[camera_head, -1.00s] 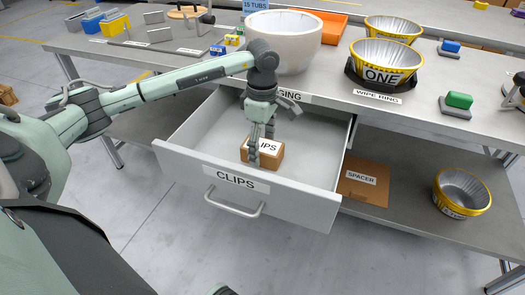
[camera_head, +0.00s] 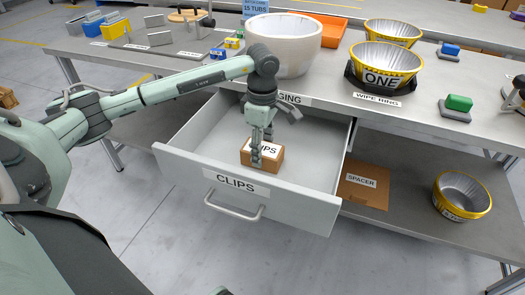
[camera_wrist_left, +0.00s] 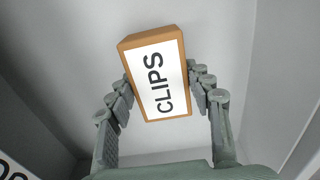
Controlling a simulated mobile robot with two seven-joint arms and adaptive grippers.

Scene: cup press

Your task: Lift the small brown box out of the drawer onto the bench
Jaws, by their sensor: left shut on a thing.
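The small brown box (camera_head: 272,157) with a white CLIPS label is inside the open drawer (camera_head: 305,183). In the left wrist view the brown box (camera_wrist_left: 156,75) sits between the fingers. My left gripper (camera_head: 262,155) reaches down into the drawer from above and is shut on the box, a finger on each side. In the left wrist view the left gripper (camera_wrist_left: 163,95) touches both sides of the box. Whether the box rests on the drawer floor I cannot tell. My right gripper is not in view.
The bench (camera_head: 340,95) lies behind the drawer. On it stand a large white tub (camera_head: 284,50) and a yellow-banded tub marked ONE (camera_head: 383,75). Between them the bench top is partly free. A brown SPACER box (camera_head: 363,185) lies on the shelf below, right of the drawer.

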